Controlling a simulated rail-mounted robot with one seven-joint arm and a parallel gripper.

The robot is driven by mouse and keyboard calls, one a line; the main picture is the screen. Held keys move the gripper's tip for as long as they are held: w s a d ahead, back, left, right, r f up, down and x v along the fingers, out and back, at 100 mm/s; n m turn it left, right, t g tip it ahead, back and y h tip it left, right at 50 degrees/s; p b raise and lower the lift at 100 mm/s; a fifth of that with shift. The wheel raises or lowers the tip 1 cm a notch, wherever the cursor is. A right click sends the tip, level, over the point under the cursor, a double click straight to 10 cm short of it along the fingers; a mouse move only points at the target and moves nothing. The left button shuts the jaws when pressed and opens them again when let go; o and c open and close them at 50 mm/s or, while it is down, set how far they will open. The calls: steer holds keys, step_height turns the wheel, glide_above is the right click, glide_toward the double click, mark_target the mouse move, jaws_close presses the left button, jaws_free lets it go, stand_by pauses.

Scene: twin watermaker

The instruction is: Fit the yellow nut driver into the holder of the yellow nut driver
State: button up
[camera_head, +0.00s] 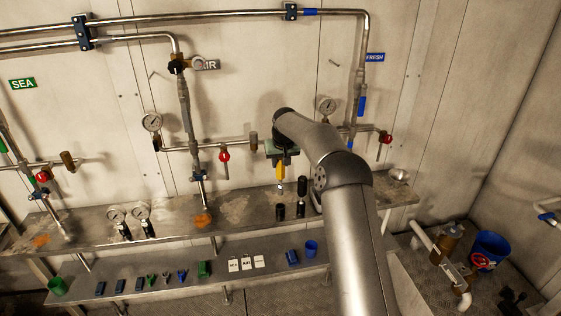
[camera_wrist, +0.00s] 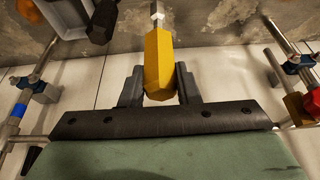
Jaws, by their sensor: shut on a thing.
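The yellow nut driver (camera_head: 280,172) is in my gripper (camera_head: 281,161), above the metal bench. Its handle points up into the jaws and its metal shaft points down, seemingly upright. In the wrist view the yellow handle (camera_wrist: 158,62) sits between the two dark fingers (camera_wrist: 160,88), with the shaft running away toward the bench. Small black cylinders, one (camera_head: 280,212) below the driver and another (camera_head: 300,209) to its right, stand on the bench's front. I cannot tell which one is the yellow driver's holder. The driver tip looks apart from them.
A black-handled tool (camera_head: 302,187) stands close right of the driver. Pipes with a red valve (camera_head: 224,156) and a gauge (camera_head: 327,106) line the wall behind. A lower shelf (camera_head: 215,281) carries small parts and labels.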

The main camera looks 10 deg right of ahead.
mark_target(281, 180)
steer(key=shift+f+b, duration=1.35)
steer(key=shift+f, duration=1.2)
steer(key=shift+f+b, duration=1.4)
steer(key=shift+f, duration=0.9)
steer(key=o, duration=0.9)
steer(key=b+v, duration=0.2)
steer(key=v, duration=1.5)
steer(key=shift+r+b, duration=0.2)
steer(key=shift+b, duration=0.15)
steer(key=shift+s+a, duration=0.1)
steer(key=shift+s, duration=0.05)
steer(key=s+f+g, duration=0.1)
steer(key=s+f, duration=0.2)
steer(key=s, duration=1.3)
steer(key=s+f+g, duration=0.1)
steer(key=s+f, duration=0.3)
steer(key=s, duration=1.2)
steer(key=s+f+g, duration=0.1)
steer(key=s+f, duration=0.2)
steer(key=s, duration=1.2)
steer(key=shift+s+a+f+g, duration=0.2)
steer(key=shift+s+a+g, duration=0.05)
steer(key=shift+s+g, duration=0.15)
